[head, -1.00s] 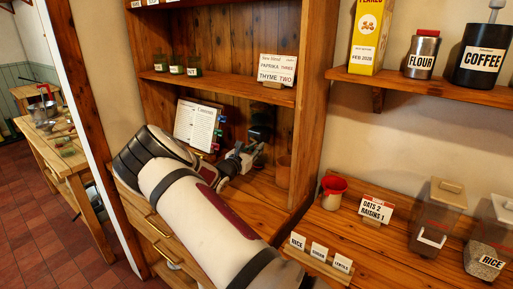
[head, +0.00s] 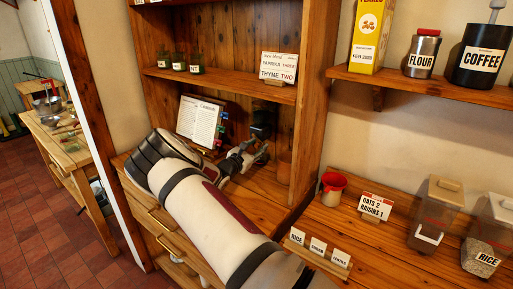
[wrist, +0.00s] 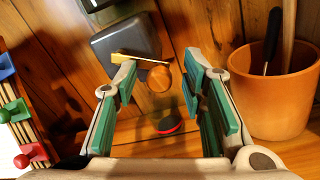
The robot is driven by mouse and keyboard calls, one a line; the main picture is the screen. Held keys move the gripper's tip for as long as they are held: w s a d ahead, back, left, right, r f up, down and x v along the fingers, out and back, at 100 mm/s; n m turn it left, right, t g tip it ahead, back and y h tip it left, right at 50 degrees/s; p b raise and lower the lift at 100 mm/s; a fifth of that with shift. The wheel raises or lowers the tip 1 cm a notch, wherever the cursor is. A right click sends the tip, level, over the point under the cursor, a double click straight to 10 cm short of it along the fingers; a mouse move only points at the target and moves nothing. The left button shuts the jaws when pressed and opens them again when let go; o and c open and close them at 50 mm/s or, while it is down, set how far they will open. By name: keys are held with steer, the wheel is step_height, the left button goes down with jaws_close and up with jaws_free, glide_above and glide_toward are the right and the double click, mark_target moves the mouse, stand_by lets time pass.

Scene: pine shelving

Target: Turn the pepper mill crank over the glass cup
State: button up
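The pepper mill (wrist: 128,40) appears to be the dark grey boxy body on the wooden back wall in the wrist view, with a brass crank arm and a round wooden knob (wrist: 160,78). It shows as a dark shape (head: 262,122) in the niche in the head view. My gripper (wrist: 160,66) has green-padded fingers spread apart, with the knob showing in the gap between them; I see no finger closed on it. My gripper (head: 246,157) is just below the mill in the head view.
A terracotta pot (wrist: 270,95) with utensils stands close right of my gripper. Coloured knobs on a rack (wrist: 30,150) are at left.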

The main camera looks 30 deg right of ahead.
steer(key=v, duration=1.2)
